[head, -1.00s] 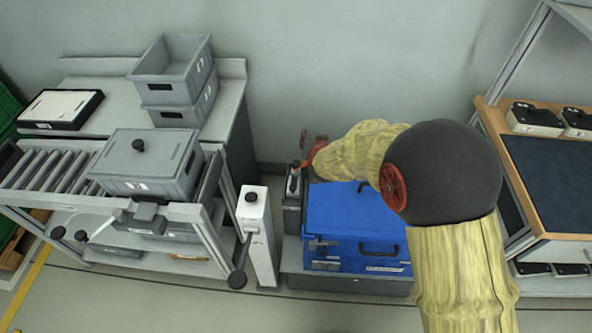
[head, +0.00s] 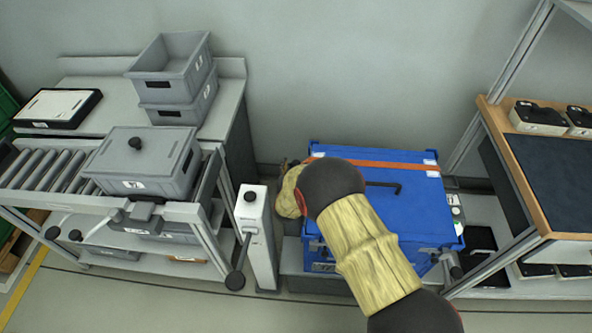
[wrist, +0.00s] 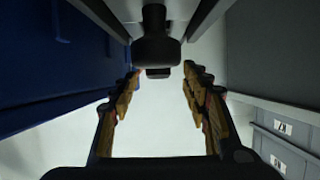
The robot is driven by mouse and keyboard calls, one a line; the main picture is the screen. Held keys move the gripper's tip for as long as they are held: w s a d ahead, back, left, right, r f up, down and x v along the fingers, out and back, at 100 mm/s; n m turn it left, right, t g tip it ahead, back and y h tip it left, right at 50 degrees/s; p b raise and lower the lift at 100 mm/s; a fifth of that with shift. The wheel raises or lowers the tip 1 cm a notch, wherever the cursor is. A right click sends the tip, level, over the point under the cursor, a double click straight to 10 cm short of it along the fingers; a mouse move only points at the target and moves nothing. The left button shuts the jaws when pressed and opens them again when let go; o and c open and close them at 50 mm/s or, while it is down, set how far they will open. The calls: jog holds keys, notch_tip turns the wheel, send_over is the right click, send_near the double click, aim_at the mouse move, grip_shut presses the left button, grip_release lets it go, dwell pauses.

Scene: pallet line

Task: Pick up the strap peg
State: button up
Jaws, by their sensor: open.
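I cannot pick out the strap peg for certain in either view. In the head view an orange strap (head: 390,165) runs across the top of the blue box (head: 425,205), and its left end goes behind my arm. The box's blue side (wrist: 50,70) is on the left. A dark, stepped round shape shows beyond the fingers at top centre; I cannot tell what it is.
A white post (head: 258,240) with a black knob stands just left of the box. Further left is a roller conveyor (head: 40,172) carrying a grey lidded tote (head: 150,165). Grey bins (head: 170,70) are stacked behind. A wood-edged bench (head: 535,190) stands at the right.

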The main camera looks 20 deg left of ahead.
aim_at(296, 162)
jog(key=shift+w+a+f+b, duration=0.1)
jog(key=shift+w+f+b, duration=0.2)
jog(key=shift+w+f, duration=0.25)
jog(key=shift+w+a+f+b, duration=0.1)
jog(key=shift+w+f+b, duration=0.2)
jog(key=shift+w, duration=0.35)
jog(key=shift+w+a, duration=0.1)
jog(key=shift+w, duration=0.3)
jog(key=shift+c, duration=1.4)
grip_shut()
